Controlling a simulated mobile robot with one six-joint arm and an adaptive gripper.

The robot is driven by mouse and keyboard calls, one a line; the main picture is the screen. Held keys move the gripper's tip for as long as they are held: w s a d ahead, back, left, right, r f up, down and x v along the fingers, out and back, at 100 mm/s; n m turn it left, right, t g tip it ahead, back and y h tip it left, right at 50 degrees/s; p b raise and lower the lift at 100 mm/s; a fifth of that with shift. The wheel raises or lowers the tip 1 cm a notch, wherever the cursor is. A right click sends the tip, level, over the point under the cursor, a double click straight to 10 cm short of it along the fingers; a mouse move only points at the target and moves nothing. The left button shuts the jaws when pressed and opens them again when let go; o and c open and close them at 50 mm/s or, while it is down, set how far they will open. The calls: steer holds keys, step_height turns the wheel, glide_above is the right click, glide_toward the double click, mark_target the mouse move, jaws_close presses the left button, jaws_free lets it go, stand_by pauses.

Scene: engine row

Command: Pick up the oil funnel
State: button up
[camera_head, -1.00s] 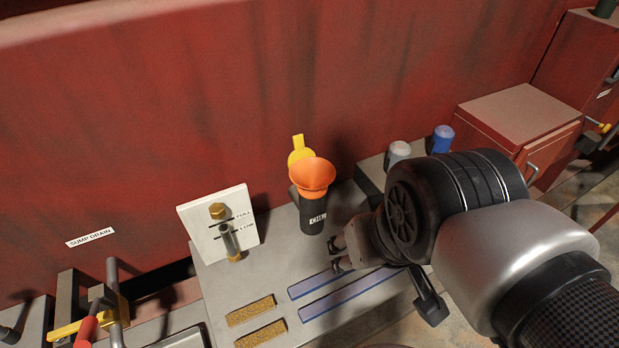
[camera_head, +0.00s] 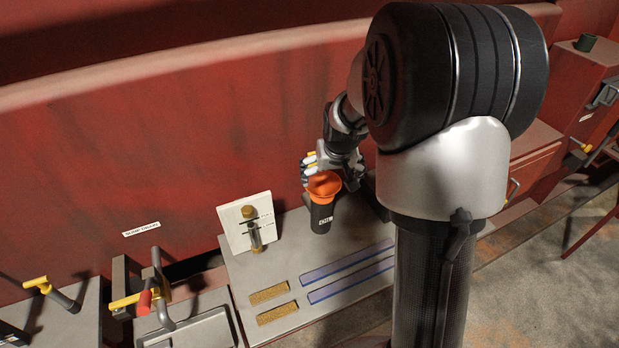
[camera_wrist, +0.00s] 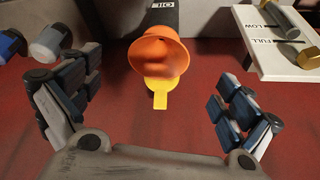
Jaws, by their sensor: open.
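The oil funnel (camera_head: 323,185) has an orange cone and stands in a black holder labelled "OIL" (camera_head: 321,217) on the grey bench. In the wrist view the orange cone (camera_wrist: 160,50) is near the top middle, with its yellow tab (camera_wrist: 160,92) pointing toward my palm. My gripper (camera_head: 328,160) is at the funnel, just above and behind its rim in the head view, and hides most of the tab there. In the wrist view my gripper (camera_wrist: 150,105) is open, one finger on each side of the tab, apart from it.
A white board with FULL and LOW marks and a brass-topped gauge (camera_head: 247,222) stands left of the funnel. Two blue strips (camera_head: 350,278) and two cork-like strips (camera_head: 273,302) lie in front. In the wrist view, a grey-capped item (camera_wrist: 48,44) is near the left finger. A red wall (camera_head: 150,180) rises behind.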

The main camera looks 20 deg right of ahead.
steer(key=b, duration=0.1)
glide_toward(322, 191)
steer(key=f, duration=0.1)
steer(key=s+f, duration=0.1)
steer(key=shift+s+f, duration=0.25)
steer(key=shift+a+b+x, duration=0.15)
steer(key=shift+b+x, duration=0.2)
steer(key=shift+x, duration=1.15)
steer(key=shift+a+b+x, duration=0.15)
steer(key=shift+b+x, duration=0.15)
steer(key=shift+x, duration=1.25)
steer(key=shift+w+r, duration=0.1)
steer(key=shift+w, duration=0.05)
steer(key=shift+c, duration=0.5)
steer(key=c, duration=0.9)
steer(key=shift+c, duration=0.2)
